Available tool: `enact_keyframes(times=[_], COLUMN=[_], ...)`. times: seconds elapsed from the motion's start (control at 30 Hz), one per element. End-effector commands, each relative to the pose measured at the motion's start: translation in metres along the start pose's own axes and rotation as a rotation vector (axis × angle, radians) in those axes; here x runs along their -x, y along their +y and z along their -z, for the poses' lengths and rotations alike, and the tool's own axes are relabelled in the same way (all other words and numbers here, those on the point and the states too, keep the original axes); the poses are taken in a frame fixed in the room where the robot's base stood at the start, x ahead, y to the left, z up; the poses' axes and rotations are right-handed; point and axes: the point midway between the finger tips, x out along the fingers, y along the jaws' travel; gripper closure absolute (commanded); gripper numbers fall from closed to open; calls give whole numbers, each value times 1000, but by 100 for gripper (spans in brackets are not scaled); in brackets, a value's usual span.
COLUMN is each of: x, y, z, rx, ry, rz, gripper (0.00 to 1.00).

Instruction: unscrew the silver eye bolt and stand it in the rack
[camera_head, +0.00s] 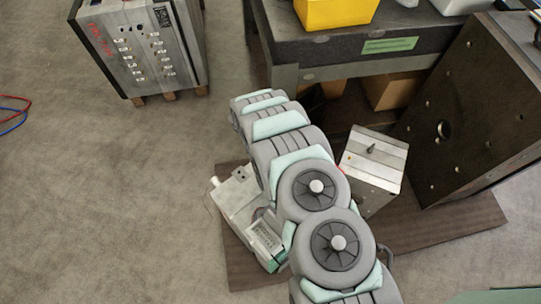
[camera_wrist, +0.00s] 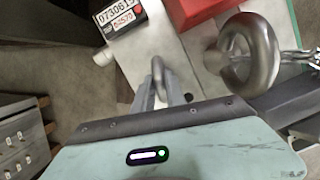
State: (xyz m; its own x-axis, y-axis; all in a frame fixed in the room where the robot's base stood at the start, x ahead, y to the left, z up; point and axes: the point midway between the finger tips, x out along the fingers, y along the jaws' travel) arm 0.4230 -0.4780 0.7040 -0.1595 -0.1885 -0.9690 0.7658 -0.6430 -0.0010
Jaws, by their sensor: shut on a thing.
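The silver eye bolt (camera_wrist: 158,70) shows in the wrist view as a narrow grey ring seen nearly edge-on. My gripper (camera_wrist: 161,92) is shut on it, with a finger on either side. Its shank is hidden by the fingers, so I cannot tell whether its thread is in the pale block (camera_wrist: 190,58) behind it. In the head view my arm covers the fingertips and the bolt; a pale block (camera_head: 233,197) shows beside the arm. I cannot make out the rack for certain in either view.
A large grey metal ring (camera_wrist: 250,52) with a chain (camera_wrist: 312,56) is close at the right of the wrist view, near a red thing (camera_wrist: 190,12). In the head view, a steel block (camera_head: 374,160) stands right of my arm, before a dark plate (camera_head: 470,110).

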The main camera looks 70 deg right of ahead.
Motion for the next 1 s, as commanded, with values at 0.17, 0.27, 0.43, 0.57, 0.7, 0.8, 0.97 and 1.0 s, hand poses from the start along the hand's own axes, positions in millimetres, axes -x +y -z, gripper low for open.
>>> enact_keyframes(times=[0.17, 0.27, 0.43, 0.57, 0.7, 0.8, 0.97, 1.0], x=[6, 11, 19, 25, 31, 35, 42, 44], y=[0, 1, 2, 2, 1, 1, 0, 0], z=[-2, -4, -6, -7, -9, -10, -11, -11], rx=[-3, -4, -6, -6, -6, -5, -4, -4], ry=[-1, -1, -2, -1, -1, -1, -1, -1], rz=[1, 0, -1, -1, -1, 0, 0, 0], gripper=[100, 100, 100, 100, 100, 100, 100, 100])
